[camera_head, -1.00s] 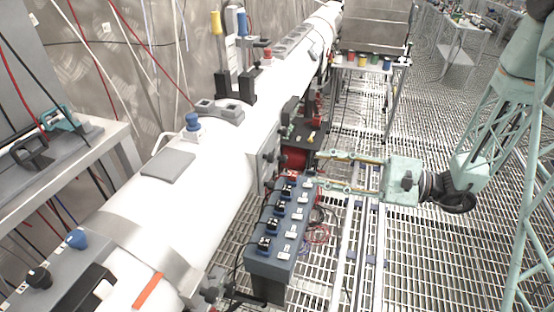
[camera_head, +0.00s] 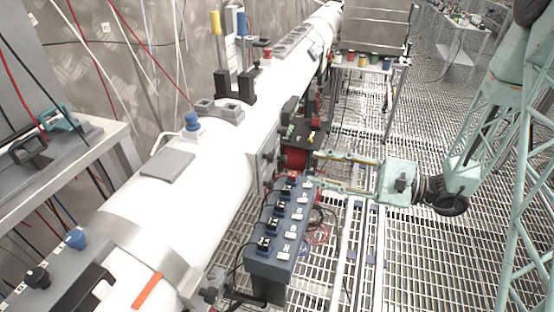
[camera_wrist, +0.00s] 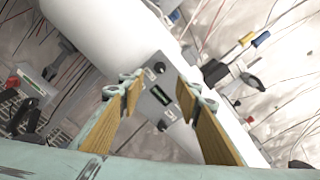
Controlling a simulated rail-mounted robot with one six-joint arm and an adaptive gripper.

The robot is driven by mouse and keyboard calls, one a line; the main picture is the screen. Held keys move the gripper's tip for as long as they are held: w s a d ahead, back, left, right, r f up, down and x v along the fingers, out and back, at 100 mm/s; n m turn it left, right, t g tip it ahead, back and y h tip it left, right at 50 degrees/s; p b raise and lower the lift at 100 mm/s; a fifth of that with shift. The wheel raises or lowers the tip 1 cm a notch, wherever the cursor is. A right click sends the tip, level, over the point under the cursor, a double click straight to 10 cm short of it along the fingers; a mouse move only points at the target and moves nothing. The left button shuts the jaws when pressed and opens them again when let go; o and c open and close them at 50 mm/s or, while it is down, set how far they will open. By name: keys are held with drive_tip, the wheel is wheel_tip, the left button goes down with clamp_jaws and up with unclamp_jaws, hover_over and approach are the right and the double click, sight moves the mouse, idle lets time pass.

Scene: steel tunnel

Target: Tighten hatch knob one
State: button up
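I cannot tell which is knob one. In the head view the panel (camera_head: 266,160) faces right, and its knobs are too small to make out. My gripper (camera_head: 316,168) is open and empty, to the right of the panel. In the wrist view the two wood-coloured fingers of my gripper (camera_wrist: 160,92) stand apart on either side of the panel, seemingly clear of it.
A blue-grey box (camera_head: 275,262) with several black switches stands below and left of my gripper. A cart (camera_head: 372,68) with several coloured cups stands behind. Open grating floor (camera_head: 440,250) lies to the right.

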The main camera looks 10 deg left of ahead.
sight(273, 158)
drive_tip(key=a+b, duration=0.1)
drive_tip(key=a, duration=1.1)
drive_tip(key=shift+w+a, duration=0.3)
drive_tip(key=shift+w, duration=0.1)
idle(0.3)
drive_tip(key=c, duration=0.9)
drive_tip(key=shift+o, duration=0.2)
